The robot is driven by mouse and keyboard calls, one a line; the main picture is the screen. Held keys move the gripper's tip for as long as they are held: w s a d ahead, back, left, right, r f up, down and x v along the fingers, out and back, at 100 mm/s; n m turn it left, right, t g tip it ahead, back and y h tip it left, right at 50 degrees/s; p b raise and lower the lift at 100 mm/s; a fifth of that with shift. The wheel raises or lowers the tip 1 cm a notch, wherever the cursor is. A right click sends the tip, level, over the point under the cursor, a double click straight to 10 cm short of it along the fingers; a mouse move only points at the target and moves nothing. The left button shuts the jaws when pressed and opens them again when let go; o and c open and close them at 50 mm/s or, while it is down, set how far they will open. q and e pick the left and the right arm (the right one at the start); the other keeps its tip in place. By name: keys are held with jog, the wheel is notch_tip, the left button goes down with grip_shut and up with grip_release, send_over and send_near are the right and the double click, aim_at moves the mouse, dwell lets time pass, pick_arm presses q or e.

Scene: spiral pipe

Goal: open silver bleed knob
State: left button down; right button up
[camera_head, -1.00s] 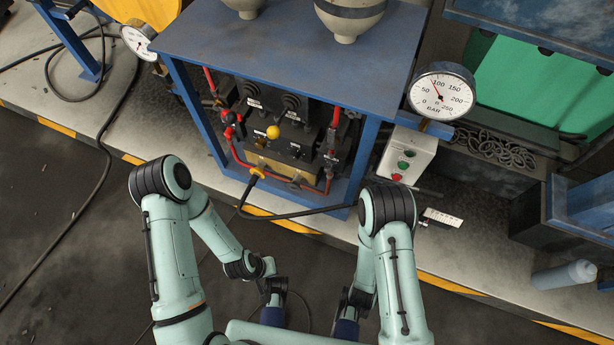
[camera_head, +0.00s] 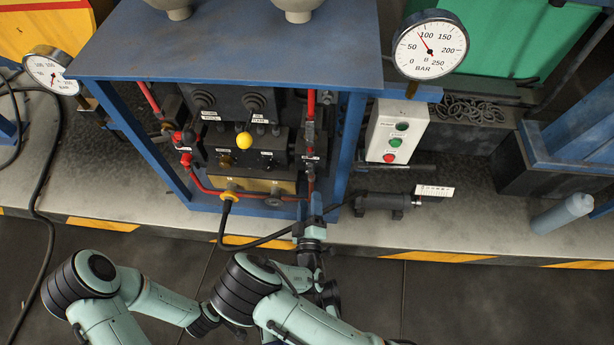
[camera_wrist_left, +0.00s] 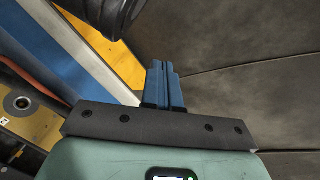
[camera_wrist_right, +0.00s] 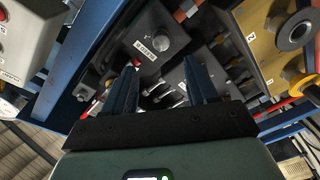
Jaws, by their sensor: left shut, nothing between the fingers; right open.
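A round silver knob (camera_wrist_right: 168,38) sits on a dark block with a white label in the right wrist view, beyond my right fingertips. The label looks like it reads "bleed", but is hard to read. In the head view the dark block (camera_head: 314,143) is on the right side of the blue-framed panel; its knob is too small to make out surely. My right gripper (camera_head: 316,203) is in front of the panel's lower right part. Its fingers are open and empty in the right wrist view (camera_wrist_right: 159,66).
The blue frame (camera_head: 350,140), red pipes (camera_head: 311,105) and a yellow-ball lever (camera_head: 244,140) surround the knob area. A black hose (camera_head: 222,222) hangs in front. A pressure gauge (camera_head: 430,44) and button box (camera_head: 397,132) stand to the right. The dark floor ahead is clear.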

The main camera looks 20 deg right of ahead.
aim_at(310, 173)
pick_arm(q)
jog(key=shift+g, duration=0.8)
jog(key=s+f, duration=0.1)
jog(key=s+f+b, duration=0.2)
jog(key=s, duration=0.1)
jog(key=shift+s+a+f, duration=0.1)
jog(key=shift+a+f, duration=0.25)
pick_arm(e)
jog(key=x, duration=0.9)
jog(key=shift+w+f, duration=0.1)
jog(key=shift+w, duration=0.15)
jog(key=c, duration=1.1)
